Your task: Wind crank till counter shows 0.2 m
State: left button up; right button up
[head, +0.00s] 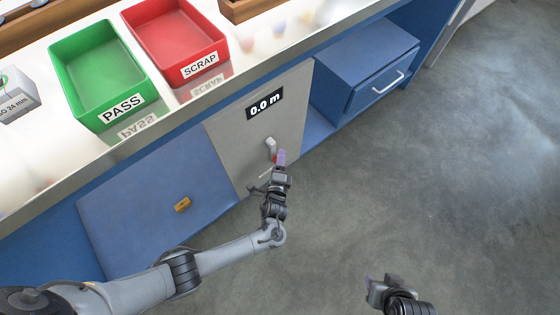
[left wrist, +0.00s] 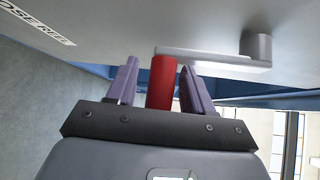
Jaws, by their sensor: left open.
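The counter (head: 265,104) on the grey panel reads 0.0 m. Below it is the crank's pale arm (head: 270,144), which shows in the left wrist view as a grey bar (left wrist: 215,60) running right to a round hub. The crank's red handle (left wrist: 161,82) stands between the two purple fingers of my left gripper (left wrist: 160,85). The left gripper is open, with a clear gap on the left of the handle and a narrow one on the right. In the head view my left gripper (head: 280,160) covers most of the handle. My right gripper (head: 372,282) is low over the floor, away from the crank.
A green PASS bin (head: 100,78) and a red SCRAP bin (head: 172,40) stand on the counter above. A blue drawer (head: 375,88) is right of the panel. A blue panel (head: 140,200) with a yellow tag is at left. The floor at right is clear.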

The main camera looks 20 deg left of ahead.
pick_arm(q)
jog(key=shift+w, duration=0.2)
grip_shut()
dwell(0.3)
